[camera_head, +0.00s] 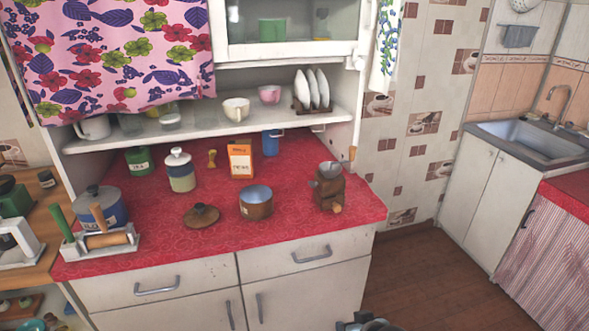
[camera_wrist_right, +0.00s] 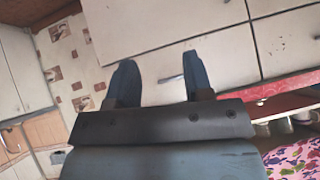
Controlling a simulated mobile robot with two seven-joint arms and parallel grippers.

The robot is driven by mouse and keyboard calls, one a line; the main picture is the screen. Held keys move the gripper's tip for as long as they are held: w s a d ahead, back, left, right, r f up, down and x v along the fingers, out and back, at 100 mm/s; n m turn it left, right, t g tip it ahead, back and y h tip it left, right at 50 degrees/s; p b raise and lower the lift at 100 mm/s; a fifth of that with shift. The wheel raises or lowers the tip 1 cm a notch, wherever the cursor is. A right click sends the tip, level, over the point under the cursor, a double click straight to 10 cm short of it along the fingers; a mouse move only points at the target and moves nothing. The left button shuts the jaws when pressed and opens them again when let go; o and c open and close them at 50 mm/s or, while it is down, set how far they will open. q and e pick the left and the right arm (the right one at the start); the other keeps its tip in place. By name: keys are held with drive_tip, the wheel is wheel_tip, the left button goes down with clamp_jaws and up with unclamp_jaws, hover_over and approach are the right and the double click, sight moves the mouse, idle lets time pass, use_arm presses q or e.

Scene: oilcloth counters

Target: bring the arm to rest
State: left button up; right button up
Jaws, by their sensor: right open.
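My right gripper (camera_wrist_right: 160,78) shows in the right wrist view with its two dark fingers apart. Nothing is between them. Beyond the fingers are white cabinet fronts, and the view is turned, so the red counter edge lies at the right. In the head view, a small dark grey part at the bottom edge (camera_head: 366,323) looks like part of my right arm, in front of the cabinet and over the floor. It does not reach the counter top. My left gripper is in neither view.
The red counter (camera_head: 225,222) holds a copper pot (camera_head: 256,203), wooden lid (camera_head: 202,216), coffee grinder (camera_head: 329,188), orange box (camera_head: 240,160), white-lidded jar (camera_head: 180,172) and blue pot (camera_head: 101,208). White drawers (camera_head: 170,281) front it. Brown floor (camera_head: 418,273) lies clear at right, before the sink (camera_head: 540,140).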

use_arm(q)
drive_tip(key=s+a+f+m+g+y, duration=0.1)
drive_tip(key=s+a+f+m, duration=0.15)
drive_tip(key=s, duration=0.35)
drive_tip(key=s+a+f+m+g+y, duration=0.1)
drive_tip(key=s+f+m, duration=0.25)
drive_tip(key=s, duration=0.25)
use_arm(e)
drive_tip(key=s+d+f+t, duration=0.1)
drive_tip(key=s+d+f, duration=0.15)
drive_tip(key=s, duration=0.75)
drive_tip(key=s+d+f+t, duration=0.1)
drive_tip(key=s+d+f, duration=0.15)
drive_tip(key=s, duration=0.85)
use_arm(q)
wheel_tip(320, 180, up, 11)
drive_tip(key=p, duration=1.2)
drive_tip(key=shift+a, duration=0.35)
use_arm(e)
wheel_tip(320, 180, up, 12)
drive_tip(key=d, duration=0.1)
drive_tip(key=shift+t+h, duration=0.3)
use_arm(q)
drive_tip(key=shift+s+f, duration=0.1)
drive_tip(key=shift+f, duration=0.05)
